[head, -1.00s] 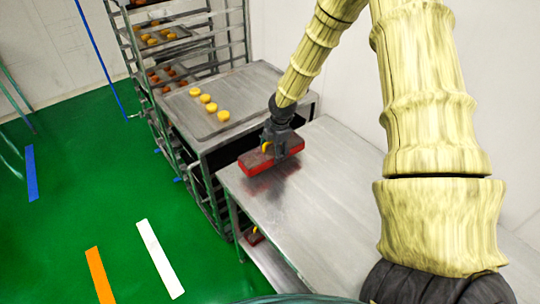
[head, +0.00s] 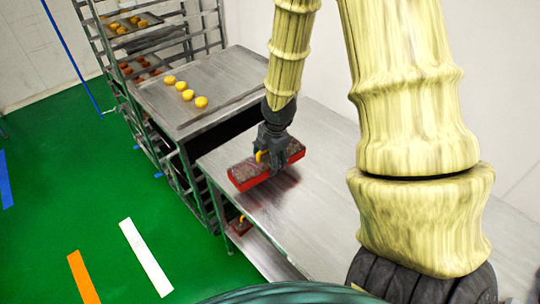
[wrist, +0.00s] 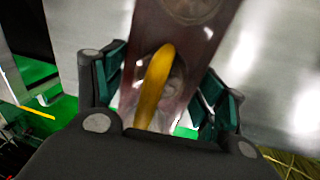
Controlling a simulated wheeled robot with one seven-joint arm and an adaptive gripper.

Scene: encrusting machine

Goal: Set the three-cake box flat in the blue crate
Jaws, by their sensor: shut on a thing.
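The cake box (head: 243,174) is long and red-sided with a dark, see-through top. My gripper (head: 273,158) is shut across its middle, from above. The box is close over the steel table, roughly level; whether it touches the top I cannot tell. In the wrist view, the box (wrist: 180,28) runs between my gripper's fingers (wrist: 165,100), and round shapes show dimly through its top. A yellow piece (wrist: 157,85) lies across the box between the fingers. The blue crate is not in view.
The steel table (head: 290,225) is otherwise bare. A small red item (head: 241,226) is on its lower shelf. Behind stands another steel surface with a tray (head: 215,85) of several yellow cakes (head: 185,90), beside a tray rack (head: 95,40). Green floor (head: 60,190) is open at left.

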